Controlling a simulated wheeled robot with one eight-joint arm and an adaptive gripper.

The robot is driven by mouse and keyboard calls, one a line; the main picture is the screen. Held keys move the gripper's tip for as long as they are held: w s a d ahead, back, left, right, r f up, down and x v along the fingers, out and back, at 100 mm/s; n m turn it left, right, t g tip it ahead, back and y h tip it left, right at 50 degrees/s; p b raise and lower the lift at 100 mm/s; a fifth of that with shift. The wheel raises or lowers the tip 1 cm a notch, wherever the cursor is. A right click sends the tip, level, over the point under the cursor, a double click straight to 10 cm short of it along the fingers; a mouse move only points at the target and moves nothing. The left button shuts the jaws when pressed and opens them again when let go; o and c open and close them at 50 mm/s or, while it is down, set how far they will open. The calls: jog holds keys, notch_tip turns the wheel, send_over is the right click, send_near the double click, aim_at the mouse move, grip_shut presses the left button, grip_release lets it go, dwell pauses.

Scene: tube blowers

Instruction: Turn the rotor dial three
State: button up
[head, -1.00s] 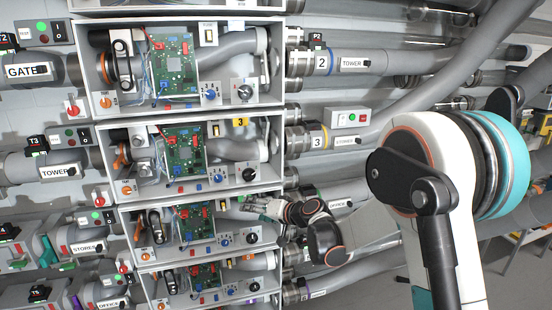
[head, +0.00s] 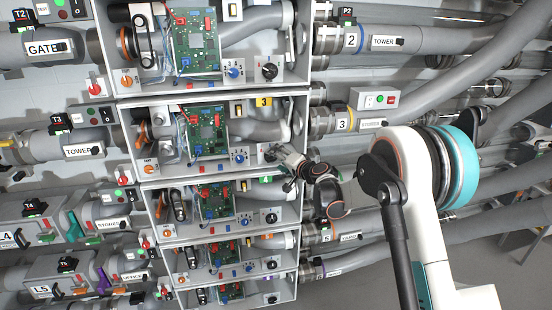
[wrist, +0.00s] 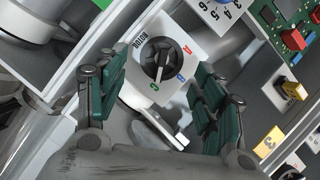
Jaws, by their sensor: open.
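Rotor dial three (wrist: 161,63) is a black knob on a white plate marked with the letters A, B and C in the wrist view. Its bar lies roughly upright in that picture, one end near the green C; I cannot tell exactly which letter it marks. My gripper (wrist: 161,68) is open, with one green-padded finger on each side of the dial. I see no clear contact. In the head view my gripper (head: 280,157) is at the right end of the third box and largely covers the dial.
A yellow tag 3 (head: 263,101) sits on the top edge of the box. A blue selector knob (head: 239,158) and a green circuit board (head: 206,138) are left of the dial. Grey pipes run along the right. The box's side wall (head: 299,130) stands close to my gripper.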

jog(key=shift+x, duration=1.2)
jog(key=c, duration=1)
jog(key=n+h+b, duration=0.1)
jog(key=n, duration=0.1)
jog(key=a+n+h, duration=0.1)
jog(key=n+h, duration=0.1)
jog(key=n, duration=0.1)
jog(key=r+n+h+b, duration=0.1)
jog(key=n+h, duration=0.1)
jog(key=n, duration=0.1)
jog(key=shift+s+a+b, duration=0.15)
jog(key=shift+s+b, duration=0.1)
jog(key=shift+b, duration=0.1)
jog(key=shift+h, duration=0.3)
